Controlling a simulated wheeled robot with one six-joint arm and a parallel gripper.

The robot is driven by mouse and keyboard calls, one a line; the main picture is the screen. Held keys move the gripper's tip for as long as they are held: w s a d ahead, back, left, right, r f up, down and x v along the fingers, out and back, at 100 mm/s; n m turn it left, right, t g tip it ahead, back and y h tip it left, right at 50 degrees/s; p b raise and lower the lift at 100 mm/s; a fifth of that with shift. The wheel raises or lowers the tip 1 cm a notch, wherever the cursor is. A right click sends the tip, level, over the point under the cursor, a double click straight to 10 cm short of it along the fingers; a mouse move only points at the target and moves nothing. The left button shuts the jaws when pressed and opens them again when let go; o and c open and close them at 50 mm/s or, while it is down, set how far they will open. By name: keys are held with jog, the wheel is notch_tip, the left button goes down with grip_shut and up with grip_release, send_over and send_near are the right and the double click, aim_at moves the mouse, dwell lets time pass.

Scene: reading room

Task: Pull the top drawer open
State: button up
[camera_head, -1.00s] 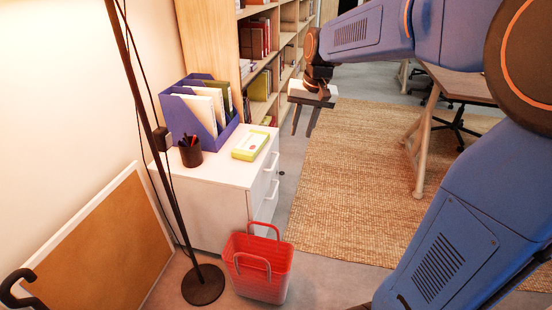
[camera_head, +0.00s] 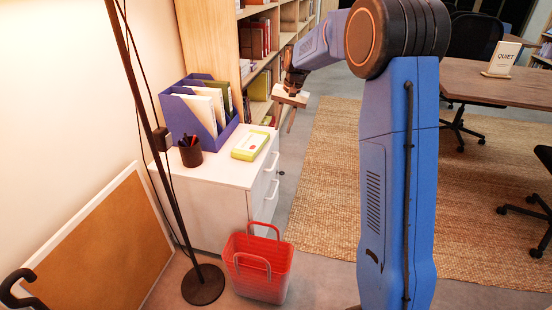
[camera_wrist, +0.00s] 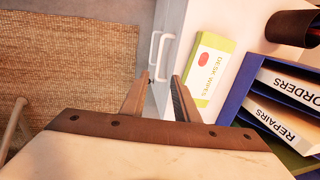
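A white drawer cabinet (camera_head: 205,205) stands against the wall, its drawer fronts facing right. The top drawer's white handle (camera_head: 273,161) sits above a second, lower handle (camera_head: 272,189). Both drawers look shut. My gripper (camera_head: 291,122) hangs empty in the air, beyond and above the cabinet's right side, fingers down. In the wrist view my gripper (camera_wrist: 159,84) has its two fingers apart with a gap between them. The upper handle (camera_wrist: 164,58) shows just past the fingertips, and I see no contact.
On the cabinet top are a purple file holder (camera_head: 207,108), a dark pen cup (camera_head: 190,152) and a yellow-green box (camera_head: 250,145). A red basket (camera_head: 260,268) stands on the floor in front. A bookcase (camera_head: 213,40) is behind. The rug (camera_head: 335,190) is clear to the right.

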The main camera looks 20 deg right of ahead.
aim_at(275, 162)
jog(key=x, duration=1.6)
jog(key=shift+s+f, duration=0.1)
jog(key=shift+f, duration=0.25)
grip_shut()
